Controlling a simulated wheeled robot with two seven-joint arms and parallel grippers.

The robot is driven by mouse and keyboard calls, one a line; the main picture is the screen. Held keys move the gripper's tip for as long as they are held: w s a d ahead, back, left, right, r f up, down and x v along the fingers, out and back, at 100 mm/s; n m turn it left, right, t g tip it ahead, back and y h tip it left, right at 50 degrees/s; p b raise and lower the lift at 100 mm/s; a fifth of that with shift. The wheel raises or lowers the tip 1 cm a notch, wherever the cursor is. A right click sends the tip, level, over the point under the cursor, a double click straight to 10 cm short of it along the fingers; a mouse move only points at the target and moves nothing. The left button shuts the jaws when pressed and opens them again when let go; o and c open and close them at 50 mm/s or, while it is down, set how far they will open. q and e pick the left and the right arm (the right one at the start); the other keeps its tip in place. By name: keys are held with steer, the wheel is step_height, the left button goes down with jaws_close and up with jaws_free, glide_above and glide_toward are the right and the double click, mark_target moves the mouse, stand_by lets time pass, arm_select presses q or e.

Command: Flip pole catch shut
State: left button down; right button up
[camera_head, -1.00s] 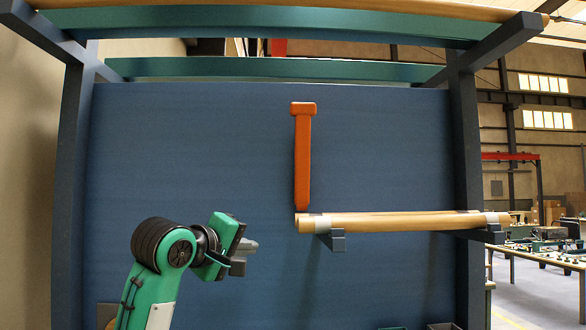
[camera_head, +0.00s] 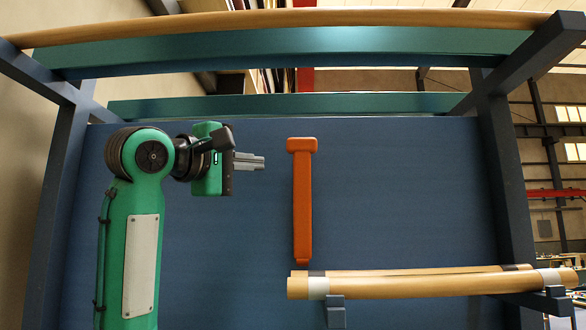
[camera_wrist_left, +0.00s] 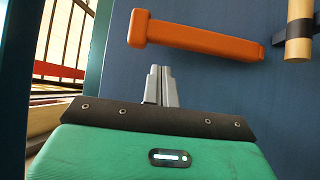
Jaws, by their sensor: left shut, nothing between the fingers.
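The orange pole catch (camera_head: 303,205) stands upright against the blue panel, its wider head at the top and its narrow end just above the left end of the wooden poles (camera_head: 410,284). My left gripper (camera_head: 263,162) is shut and empty. In the head view it is left of the catch's upper part, with a gap between them. In the left wrist view the closed fingers (camera_wrist_left: 160,70) point toward the catch (camera_wrist_left: 195,38), which lies across the upper part of the picture. A pole end (camera_wrist_left: 299,30) shows at the upper right there. My right gripper is not in view.
The blue panel (camera_head: 400,200) is framed by dark posts, with the right post (camera_head: 505,190) beyond the poles. A teal beam (camera_head: 280,50) and a long wooden pole (camera_head: 300,20) cross above. The panel right of the catch is bare.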

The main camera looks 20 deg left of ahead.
arm_select(q)
steer(key=r+p, duration=0.1)
steer(key=p, duration=0.5)
glide_above(302, 203)
steer(key=s+a, duration=0.1)
steer(key=a, duration=0.2)
steer(key=shift+d+r, duration=0.15)
steer(key=shift+d, duration=0.1)
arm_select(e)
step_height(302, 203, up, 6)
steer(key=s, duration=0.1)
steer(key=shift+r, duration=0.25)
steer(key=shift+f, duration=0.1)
